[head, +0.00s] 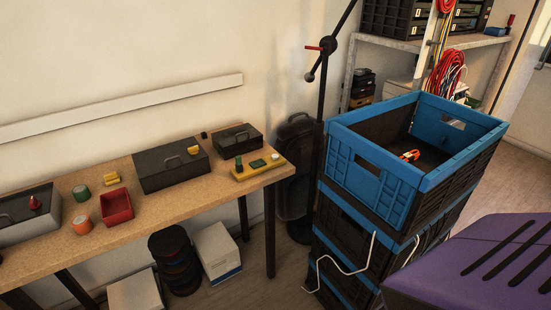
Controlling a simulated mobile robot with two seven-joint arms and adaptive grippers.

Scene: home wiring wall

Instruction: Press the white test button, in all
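I cannot make out a white test button for certain. A yellow board (243,175) lies at the right end of the wooden workbench (157,216). It carries a small dark green upright part, a flat dark green part (257,163) and a small pale part (275,157) near its right end. The pale part is too small to tell whether it is a button. Neither of my grippers shows in the head view.
Two dark toolboxes (172,175) (236,146), a red bin (116,206) and tape rolls are on the bench. Stacked blue-and-black crates (368,189) stand right of it. A purple slotted surface (480,257) fills the lower right. A white rail (130,106) runs along the wall.

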